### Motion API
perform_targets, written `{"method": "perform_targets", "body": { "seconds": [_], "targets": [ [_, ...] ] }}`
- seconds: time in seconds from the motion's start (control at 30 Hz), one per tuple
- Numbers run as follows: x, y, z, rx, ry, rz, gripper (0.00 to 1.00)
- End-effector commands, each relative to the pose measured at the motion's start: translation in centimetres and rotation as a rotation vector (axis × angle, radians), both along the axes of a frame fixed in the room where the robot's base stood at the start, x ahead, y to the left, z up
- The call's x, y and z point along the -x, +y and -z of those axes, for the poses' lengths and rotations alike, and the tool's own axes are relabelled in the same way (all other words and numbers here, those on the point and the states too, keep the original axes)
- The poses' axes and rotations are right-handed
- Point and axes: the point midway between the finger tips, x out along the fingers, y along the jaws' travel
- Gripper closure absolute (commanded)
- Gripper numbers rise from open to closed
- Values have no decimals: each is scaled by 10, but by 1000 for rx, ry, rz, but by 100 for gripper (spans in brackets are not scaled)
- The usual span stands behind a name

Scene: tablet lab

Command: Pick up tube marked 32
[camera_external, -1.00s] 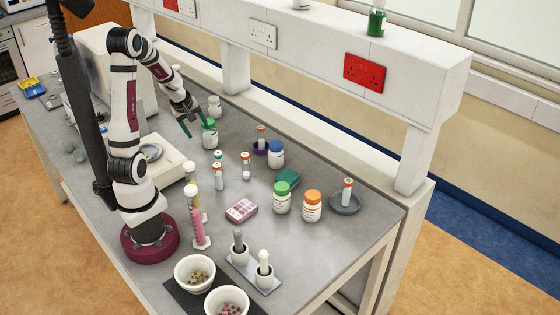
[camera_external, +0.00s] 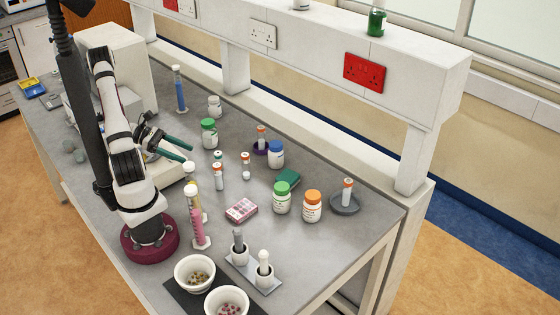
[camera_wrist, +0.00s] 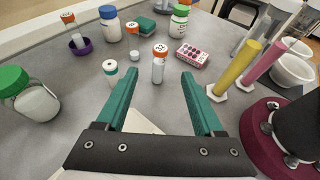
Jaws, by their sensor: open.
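Another orange-capped tube (camera_external: 245,161) stands farther back. One tube (camera_external: 261,136) is in a purple holder, one (camera_external: 347,191) in a grey dish. My gripper (camera_external: 187,153) is open and empty.
Cylinders with pink (camera_external: 197,220) and yellow (camera_wrist: 238,67) contents stand right of my gripper in the wrist view. A green-capped jar (camera_wrist: 30,95) is at left. A pink-dotted box (camera_external: 241,209) and white jars (camera_external: 281,199) lie beyond the tubes.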

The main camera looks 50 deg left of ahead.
Motion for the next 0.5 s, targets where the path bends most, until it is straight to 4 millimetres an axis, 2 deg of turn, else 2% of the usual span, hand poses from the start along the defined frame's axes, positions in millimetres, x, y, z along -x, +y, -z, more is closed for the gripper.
{"method": "perform_targets", "body": {
  "seconds": [0.17, 0.3, 0.5],
  "targets": [
    [-9, -13, 20, 2, 1, 5, 31],
    [-31, -45, 35, 3, 2, 9, 31],
    [-55, -75, 51, 0, 0, 7, 31]
  ]
}}
